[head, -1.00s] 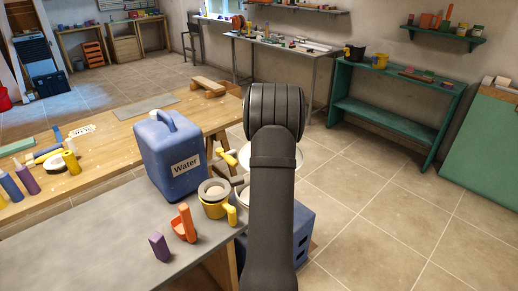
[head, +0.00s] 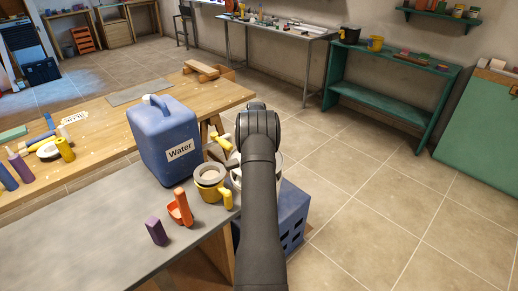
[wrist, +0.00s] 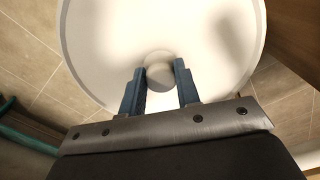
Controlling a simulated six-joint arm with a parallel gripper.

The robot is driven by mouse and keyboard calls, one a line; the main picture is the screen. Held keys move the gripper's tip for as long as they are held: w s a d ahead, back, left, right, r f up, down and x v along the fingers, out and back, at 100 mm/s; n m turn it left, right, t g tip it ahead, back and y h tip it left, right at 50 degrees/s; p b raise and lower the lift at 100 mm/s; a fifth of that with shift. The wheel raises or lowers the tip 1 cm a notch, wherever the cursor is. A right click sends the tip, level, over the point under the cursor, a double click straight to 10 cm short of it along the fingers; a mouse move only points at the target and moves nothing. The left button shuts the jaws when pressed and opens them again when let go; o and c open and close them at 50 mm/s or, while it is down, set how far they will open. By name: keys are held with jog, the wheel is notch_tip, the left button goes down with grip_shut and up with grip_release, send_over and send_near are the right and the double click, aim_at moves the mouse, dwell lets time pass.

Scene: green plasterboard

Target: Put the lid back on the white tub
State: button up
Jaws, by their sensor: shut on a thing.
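A white round lid (wrist: 100,40) with a pale round knob (wrist: 160,74) fills much of the wrist view. My gripper (wrist: 160,85) is shut on the lid by its knob, one blue finger on each side. In the head view my own arm hides the gripper and most of what lies beyond it. White edges show on both sides of the arm, just above a blue crate (head: 291,215). I cannot tell there which part is lid and which is tub, or whether they touch.
A blue water can (head: 162,140), a yellow mug with a tape roll (head: 209,183), an orange tool (head: 180,207) and a purple block (head: 156,231) stand on the grey bench (head: 90,225), left of my arm. A wooden table (head: 105,135) lies behind. The floor right of the crate is clear.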

notch_tip(320, 180, down, 6)
jog(key=shift+f, duration=0.15)
dwell(0.6)
jog(key=shift+f, duration=0.15)
dwell(1.8)
jog(key=o, duration=1.6)
jog(key=shift+s, duration=0.1)
jog(key=shift+c, duration=0.2)
jog(key=shift+r, duration=3.5)
grip_shut()
